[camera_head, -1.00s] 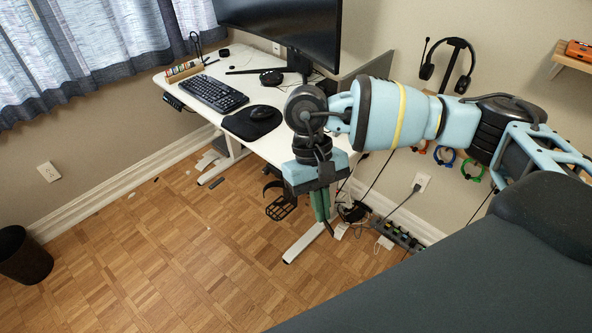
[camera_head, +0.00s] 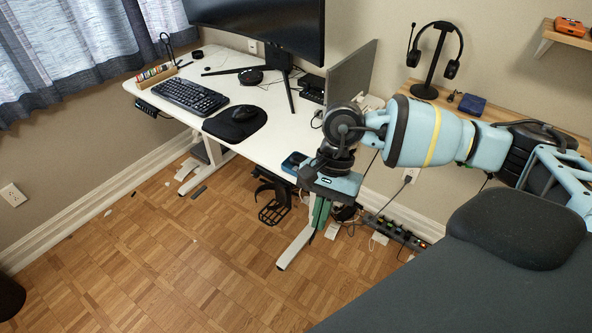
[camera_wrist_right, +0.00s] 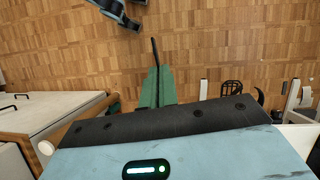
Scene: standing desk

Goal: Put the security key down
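My right gripper (camera_head: 319,213) points down beside the right front edge of the white desk (camera_head: 270,150), with the floor below it. In the right wrist view its green fingers (camera_wrist_right: 155,88) are close together, and a thin dark piece sticks out past their tips. This looks like the security key (camera_wrist_right: 154,50), seen edge-on; its detail is too small to read. The key cannot be made out in the head view.
The desk holds a keyboard (camera_head: 184,95), a mouse (camera_head: 243,113) on a black mat and a monitor (camera_head: 262,28). A small blue object (camera_head: 293,160) lies near the wrist. A headset stand (camera_head: 434,62) and navy box (camera_head: 473,104) stand on a wooden surface (camera_head: 515,122) at right.

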